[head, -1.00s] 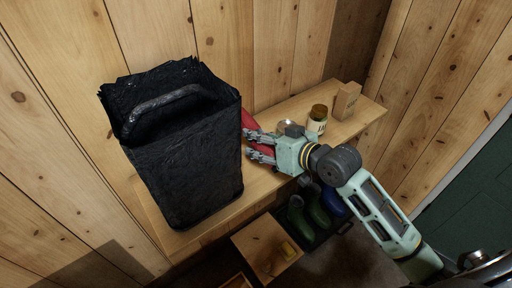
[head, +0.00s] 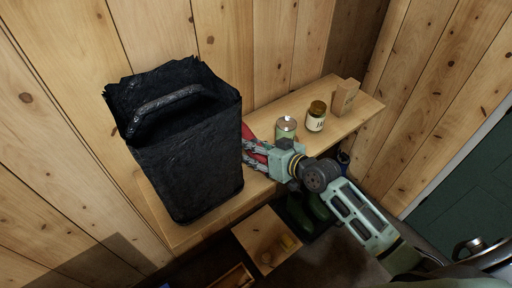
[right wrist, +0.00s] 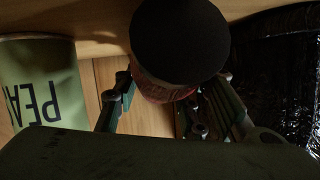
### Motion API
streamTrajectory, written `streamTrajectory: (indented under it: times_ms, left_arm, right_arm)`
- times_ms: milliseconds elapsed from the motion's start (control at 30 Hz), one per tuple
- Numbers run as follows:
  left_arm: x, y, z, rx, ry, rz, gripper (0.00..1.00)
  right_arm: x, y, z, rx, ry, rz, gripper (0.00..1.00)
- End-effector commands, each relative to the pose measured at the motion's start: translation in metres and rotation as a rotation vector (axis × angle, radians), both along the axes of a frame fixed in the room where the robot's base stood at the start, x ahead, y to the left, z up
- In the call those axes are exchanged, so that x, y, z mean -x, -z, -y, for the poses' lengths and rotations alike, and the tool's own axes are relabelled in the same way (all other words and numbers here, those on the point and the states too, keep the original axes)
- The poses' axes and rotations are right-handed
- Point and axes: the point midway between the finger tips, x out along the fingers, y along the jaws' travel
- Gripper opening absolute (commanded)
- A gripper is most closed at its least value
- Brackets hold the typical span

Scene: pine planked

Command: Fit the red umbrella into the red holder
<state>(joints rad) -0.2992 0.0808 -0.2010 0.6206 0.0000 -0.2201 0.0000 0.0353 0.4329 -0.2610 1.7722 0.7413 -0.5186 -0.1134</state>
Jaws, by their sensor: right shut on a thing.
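My right gripper (head: 252,153) is over the wooden shelf, beside the black bag, shut on a red thing (head: 248,134). The bag and the fingers hide much of it. In the right wrist view the held thing (right wrist: 178,42) shows a dark round end with some red below it, between the fingers. I cannot tell whether it is the red umbrella. I can make out no red holder. My left gripper is not in view.
The large black bag (head: 185,155) fills the shelf's left part. A green can (head: 286,127) stands close to my right gripper. A jar (head: 316,116) and a cardboard box (head: 346,96) stand farther right. Green boots (head: 310,206) and a wooden box (head: 262,238) are below the shelf (head: 270,107).

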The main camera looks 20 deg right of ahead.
Motion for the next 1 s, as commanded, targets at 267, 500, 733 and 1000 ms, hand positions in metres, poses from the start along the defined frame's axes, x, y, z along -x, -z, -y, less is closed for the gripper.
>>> streamTrajectory:
  times_ms: [267, 500, 733, 1000]
  left_arm:
    - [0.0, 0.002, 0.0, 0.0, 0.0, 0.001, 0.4]
    - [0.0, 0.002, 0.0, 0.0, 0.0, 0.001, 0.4]
    - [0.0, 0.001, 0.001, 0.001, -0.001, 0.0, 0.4]
    - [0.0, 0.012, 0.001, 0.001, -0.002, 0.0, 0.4]
  right_arm:
    - [0.0, 0.003, 0.0, 0.001, -0.001, 0.0, 0.52]
    - [0.0, 0.003, 0.0, 0.0, 0.0, 0.0, 0.57]
    - [0.003, -0.001, 0.002, 0.001, 0.001, 0.0, 0.57]
    - [0.043, -0.016, 0.024, 0.004, -0.001, 0.0, 0.57]
